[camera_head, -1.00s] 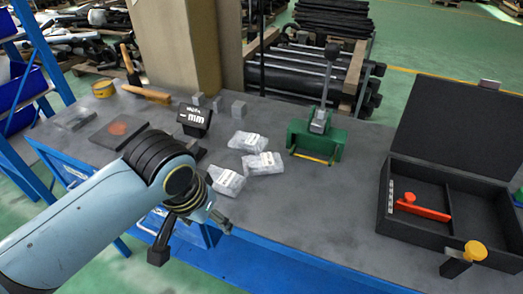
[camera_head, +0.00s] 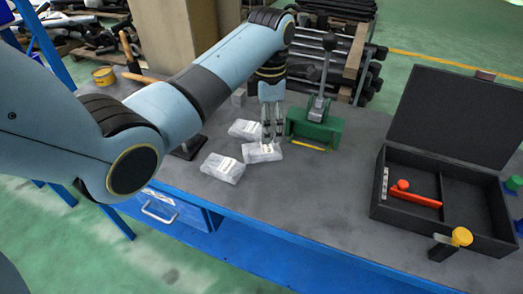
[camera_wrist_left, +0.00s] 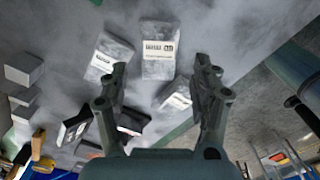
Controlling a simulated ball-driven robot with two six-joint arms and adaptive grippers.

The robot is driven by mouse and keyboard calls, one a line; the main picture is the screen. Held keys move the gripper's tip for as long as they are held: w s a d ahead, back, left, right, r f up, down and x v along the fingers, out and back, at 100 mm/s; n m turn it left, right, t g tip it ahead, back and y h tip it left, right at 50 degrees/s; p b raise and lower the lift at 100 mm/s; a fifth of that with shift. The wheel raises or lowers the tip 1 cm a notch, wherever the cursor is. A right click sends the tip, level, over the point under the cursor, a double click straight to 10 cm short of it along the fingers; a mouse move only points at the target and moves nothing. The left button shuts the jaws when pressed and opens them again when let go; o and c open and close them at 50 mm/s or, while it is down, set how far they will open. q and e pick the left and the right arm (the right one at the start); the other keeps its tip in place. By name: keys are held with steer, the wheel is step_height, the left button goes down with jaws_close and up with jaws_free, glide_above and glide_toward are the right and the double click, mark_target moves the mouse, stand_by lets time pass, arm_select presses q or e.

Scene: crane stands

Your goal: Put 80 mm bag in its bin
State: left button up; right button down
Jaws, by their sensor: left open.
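Three clear bags with white labels lie on the grey bench: a back one (camera_head: 246,129), a middle one (camera_head: 263,153) and a front one (camera_head: 222,168). Their print is too small for me to tell which is the 80 mm bag. My left gripper (camera_head: 271,137) points down over the middle bag, open. In the left wrist view its fingers (camera_wrist_left: 160,66) stand apart, with one labelled bag (camera_wrist_left: 158,48) showing in the gap beyond the tips. I cannot tell whether they touch it. I cannot make out a bin for the bag. My right gripper is not in view.
A green lever fixture (camera_head: 314,128) stands close right of the bags. An open black case (camera_head: 376,200) with a red tool (camera_head: 415,194) lies at the right, a yellow-topped piece (camera_head: 461,237) at its front. My arm hides the bench's left part.

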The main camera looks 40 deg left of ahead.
mark_target(270, 147)
arm_select(q)
steer(key=f, duration=0.8)
steer(key=shift+w+d+f, duration=0.15)
steer(key=shift+w+f, duration=0.05)
steer(key=shift+w, duration=0.05)
steer(key=shift+c, duration=0.2)
steer(key=c, duration=1.1)
